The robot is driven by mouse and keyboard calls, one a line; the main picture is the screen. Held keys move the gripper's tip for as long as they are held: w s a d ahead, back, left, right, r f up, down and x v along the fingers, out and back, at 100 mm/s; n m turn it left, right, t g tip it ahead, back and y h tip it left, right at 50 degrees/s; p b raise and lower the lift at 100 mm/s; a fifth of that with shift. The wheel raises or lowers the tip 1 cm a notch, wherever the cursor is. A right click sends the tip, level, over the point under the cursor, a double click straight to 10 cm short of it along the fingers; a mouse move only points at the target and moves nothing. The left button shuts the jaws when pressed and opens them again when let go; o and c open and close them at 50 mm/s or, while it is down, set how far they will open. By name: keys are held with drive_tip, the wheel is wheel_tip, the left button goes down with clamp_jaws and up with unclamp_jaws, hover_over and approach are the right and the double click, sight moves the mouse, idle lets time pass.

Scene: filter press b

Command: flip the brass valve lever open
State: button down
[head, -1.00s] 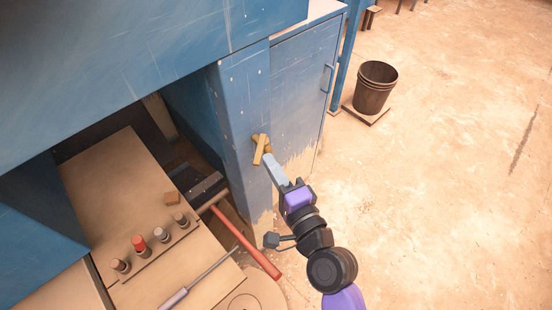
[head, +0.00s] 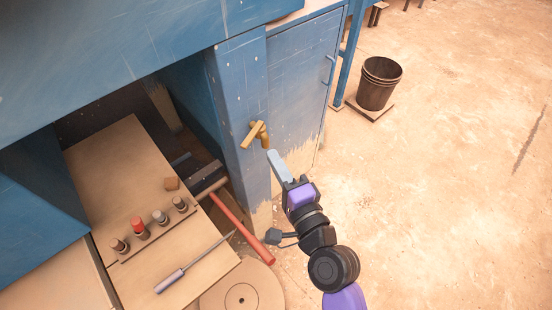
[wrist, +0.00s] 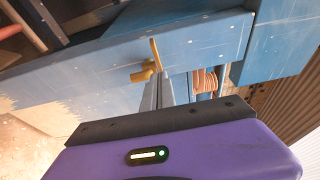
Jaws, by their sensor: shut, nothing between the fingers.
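The brass valve lever (head: 251,135) sits on a blue post (head: 238,90). In the head view it slants from upper right to lower left, and the brass valve body (head: 263,134) shows at its right. In the wrist view the lever (wrist: 154,53) stands beyond my fingers, with the valve body (wrist: 142,75) beside it. My gripper (head: 272,153) is shut and empty. Its fingertips are just below and right of the valve in the head view, with a small gap to the lever. In the wrist view the shut fingers (wrist: 158,90) partly overlap the valve.
A blue cabinet door (head: 297,85) stands right of the post.

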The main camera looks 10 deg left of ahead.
drive_tip(key=s, duration=0.9)
drive_tip(key=shift+a+b, duration=0.25)
drive_tip(key=shift+b, duration=0.05)
